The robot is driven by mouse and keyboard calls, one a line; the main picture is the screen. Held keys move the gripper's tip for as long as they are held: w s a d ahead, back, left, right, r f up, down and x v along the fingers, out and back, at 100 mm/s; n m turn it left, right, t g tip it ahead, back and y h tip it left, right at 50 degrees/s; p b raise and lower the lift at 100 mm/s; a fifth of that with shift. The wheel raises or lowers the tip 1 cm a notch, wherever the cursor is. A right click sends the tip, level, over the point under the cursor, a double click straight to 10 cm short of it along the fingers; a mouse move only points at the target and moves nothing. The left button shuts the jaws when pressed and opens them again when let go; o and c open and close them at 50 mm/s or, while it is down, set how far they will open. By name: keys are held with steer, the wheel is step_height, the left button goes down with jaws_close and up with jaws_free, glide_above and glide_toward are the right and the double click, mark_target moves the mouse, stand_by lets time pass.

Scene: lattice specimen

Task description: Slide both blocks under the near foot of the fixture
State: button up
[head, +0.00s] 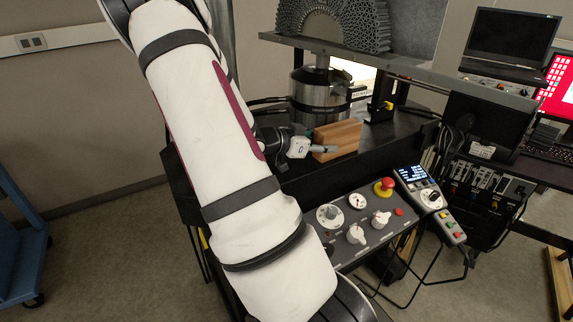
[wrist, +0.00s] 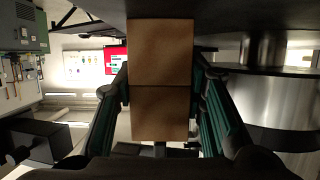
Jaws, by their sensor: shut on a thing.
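Two tan wooden blocks (head: 338,137) stand together on the dark machine bed, beside the steel cylinder. In the wrist view the far block (wrist: 160,50) and the near block (wrist: 160,113) meet at a dark seam. My gripper (head: 322,149) is at the blocks' left end; in the wrist view its fingers (wrist: 160,84) lie along both sides, shut on the near block around the seam. The fixture is a grey honeycomb arch (head: 330,25) on a metal beam (head: 345,51) above the cylinder. I cannot make out its near foot.
The steel cylinder (head: 318,98) stands close behind the blocks and fills the right of the wrist view. A control panel (head: 362,221) with knobs and a red stop button (head: 384,186) is in front. Cables and a pendant (head: 425,190) hang at right.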

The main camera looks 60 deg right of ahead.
mark_target(356, 133)
steer(key=shift+s+d+b, duration=0.1)
steer(key=shift+s+d, duration=0.55)
steer(key=shift+d, duration=0.35)
steer(key=shift+s+d+b, duration=0.1)
steer(key=shift+s+d, duration=0.5)
steer(key=shift+d, duration=0.4)
steer(key=shift+s+d+b, duration=0.1)
steer(key=shift+s+d, duration=0.55)
steer(key=shift+d, duration=0.35)
steer(key=shift+d, duration=0.1)
steer(key=shift+s+d+b, duration=0.15)
steer(key=shift+s+d, duration=0.3)
steer(key=shift+d, duration=0.3)
steer(key=shift+s+d+b, duration=0.1)
steer(key=shift+s+d, duration=0.4)
steer(key=shift+d, duration=0.25)
steer(key=shift+s+d+b, duration=0.15)
steer(key=shift+s+d, duration=0.3)
steer(key=shift+d, duration=0.3)
steer(key=o, duration=1.4)
steer(key=shift+w+d+r, duration=0.1)
steer(key=shift+w, duration=0.15)
steer(key=shift+c, duration=0.8)
